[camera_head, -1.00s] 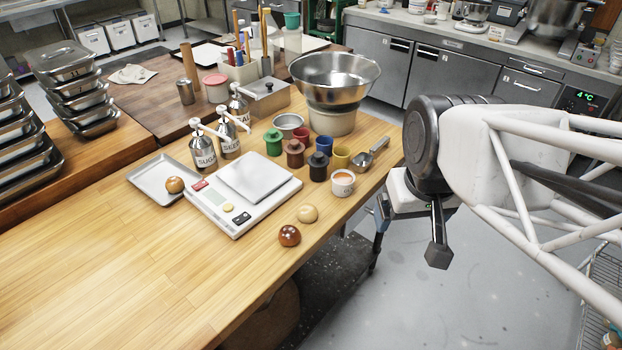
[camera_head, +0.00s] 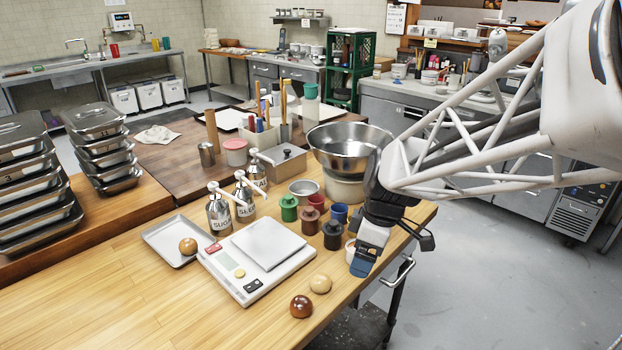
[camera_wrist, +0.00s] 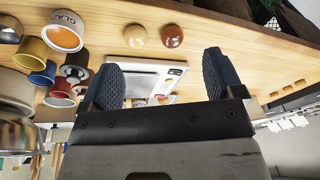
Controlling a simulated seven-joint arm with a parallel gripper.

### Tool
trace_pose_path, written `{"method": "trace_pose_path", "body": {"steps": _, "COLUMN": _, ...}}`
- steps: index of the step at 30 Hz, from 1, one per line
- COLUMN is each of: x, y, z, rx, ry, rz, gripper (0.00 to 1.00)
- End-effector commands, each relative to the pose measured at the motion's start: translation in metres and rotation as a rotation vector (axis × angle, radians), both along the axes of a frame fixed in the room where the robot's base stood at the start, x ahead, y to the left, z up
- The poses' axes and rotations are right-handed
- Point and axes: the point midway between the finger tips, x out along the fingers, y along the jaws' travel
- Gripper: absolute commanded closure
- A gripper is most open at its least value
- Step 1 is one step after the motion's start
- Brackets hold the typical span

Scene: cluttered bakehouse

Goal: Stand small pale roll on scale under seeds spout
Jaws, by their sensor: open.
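The small pale roll (camera_head: 320,284) sits on the wooden table to the right of the white scale (camera_head: 218,280), beside a glossy dark roll (camera_head: 301,306). The scale's plate (camera_head: 270,242) is empty. The dispenser labelled SEEDS (camera_head: 243,195) stands behind the scale, between the SUGAR dispenser (camera_head: 219,216) and a third one (camera_head: 258,172). My gripper (camera_head: 362,258) is above the table's right edge, to the right of the pale roll and apart from it. In the wrist view my gripper (camera_wrist: 162,78) is open and empty; the pale roll (camera_wrist: 135,36) shows beyond the fingers.
A brown roll (camera_head: 187,246) lies on a small tray (camera_head: 165,232) left of the scale. Coloured pots, including a green one (camera_head: 289,209) and a black one (camera_head: 332,236), stand behind the pale roll. A glaze cup (camera_wrist: 65,38) is near my gripper. The front left tabletop is clear.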

Motion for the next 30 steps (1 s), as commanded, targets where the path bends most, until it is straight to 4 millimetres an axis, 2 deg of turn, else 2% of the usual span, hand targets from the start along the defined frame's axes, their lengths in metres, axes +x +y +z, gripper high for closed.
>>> {"method": "trace_pose_path", "body": {"steps": 6, "x": 0.036, "y": 0.019, "z": -0.031, "rx": 0.061, "ry": -0.007, "rz": 0.272, "gripper": 0.13}}
{"method": "trace_pose_path", "body": {"steps": 16, "x": 0.080, "y": 0.044, "z": -0.077, "rx": 0.164, "ry": -0.052, "rz": 0.643, "gripper": 0.13}}
{"method": "trace_pose_path", "body": {"steps": 21, "x": 0.091, "y": 0.052, "z": -0.092, "rx": 0.196, "ry": -0.072, "rz": 0.750, "gripper": 0.13}}
{"method": "trace_pose_path", "body": {"steps": 30, "x": 0.095, "y": 0.054, "z": -0.096, "rx": 0.207, "ry": -0.080, "rz": 0.786, "gripper": 0.13}}
